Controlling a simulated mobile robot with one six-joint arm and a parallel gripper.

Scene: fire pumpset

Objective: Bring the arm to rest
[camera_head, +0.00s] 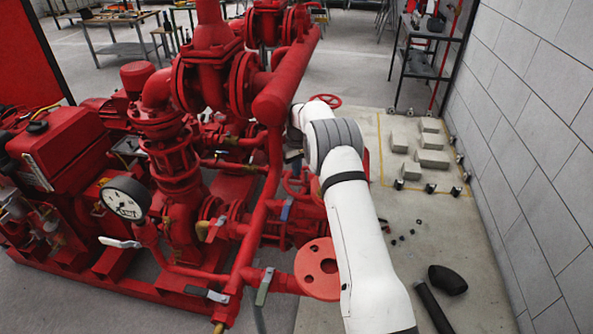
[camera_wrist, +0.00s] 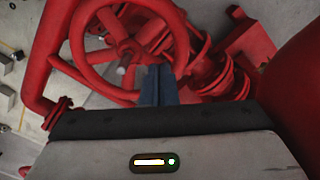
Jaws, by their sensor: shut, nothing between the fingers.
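My white arm (camera_head: 352,215) reaches forward along the right side of the red pumpset (camera_head: 190,180) in the head view. Its far end goes behind a thick red pipe, so my gripper is hidden there. In the wrist view my gripper (camera_wrist: 157,72) shows as dark fingers closed together with nothing between them. The fingers point toward a red handwheel (camera_wrist: 125,45), and overlap its lower rim in the picture. I cannot tell whether they touch it. A red handwheel (camera_head: 325,101) also shows just beyond my arm in the head view.
A large red pipe (camera_wrist: 295,110) is close on the right in the wrist view. A pressure gauge (camera_head: 127,198) and a red flange (camera_head: 318,268) stand near my arm. Grey blocks (camera_head: 432,159) and black pipe pieces (camera_head: 447,280) lie on the floor before the right wall (camera_head: 530,130).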

